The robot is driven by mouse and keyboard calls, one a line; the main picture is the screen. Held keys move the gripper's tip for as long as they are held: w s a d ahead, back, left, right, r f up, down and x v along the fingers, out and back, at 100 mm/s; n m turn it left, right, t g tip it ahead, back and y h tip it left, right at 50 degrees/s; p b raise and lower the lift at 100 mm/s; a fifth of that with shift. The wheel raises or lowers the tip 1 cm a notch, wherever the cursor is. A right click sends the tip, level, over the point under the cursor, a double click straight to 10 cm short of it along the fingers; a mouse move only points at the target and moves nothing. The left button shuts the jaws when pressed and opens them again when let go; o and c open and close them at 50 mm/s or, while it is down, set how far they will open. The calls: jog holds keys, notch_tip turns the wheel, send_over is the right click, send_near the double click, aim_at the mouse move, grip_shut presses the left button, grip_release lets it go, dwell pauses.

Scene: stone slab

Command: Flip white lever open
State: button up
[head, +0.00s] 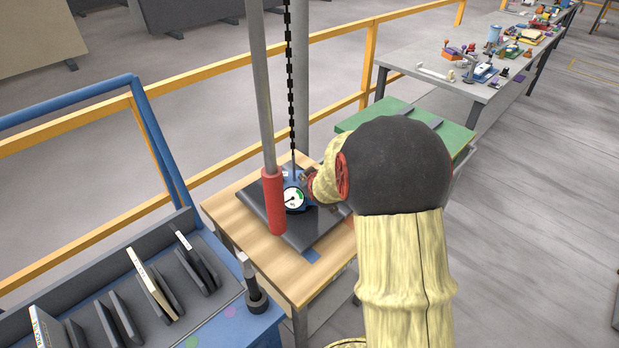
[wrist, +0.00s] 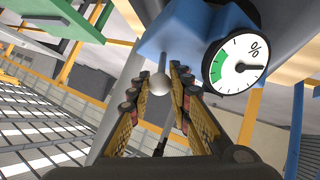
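In the wrist view the white lever (wrist: 158,84) shows as a round white knob on a short stem below a blue housing (wrist: 185,28). My gripper (wrist: 157,82) is open, with one finger on each side of the knob. A gap shows at the left finger; the right finger is very close to the knob, and I cannot tell if it touches. A round white gauge (wrist: 238,63) with a green sector sits on the housing, and shows in the head view (head: 293,199) too. My gripper (head: 309,180) reaches the device from the right there; the lever is hidden.
The device stands on a dark plate (head: 262,214) on a wooden table (head: 232,206). A red-sleeved post (head: 273,200) rises close to the gauge, with a hanging black chain (head: 290,90) behind. A blue rack bench (head: 225,325) is at left and a green-topped table (head: 375,112) at right.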

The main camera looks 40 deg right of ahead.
jog(key=o, duration=0.4)
jog(key=v, duration=1.2)
dwell(0.6)
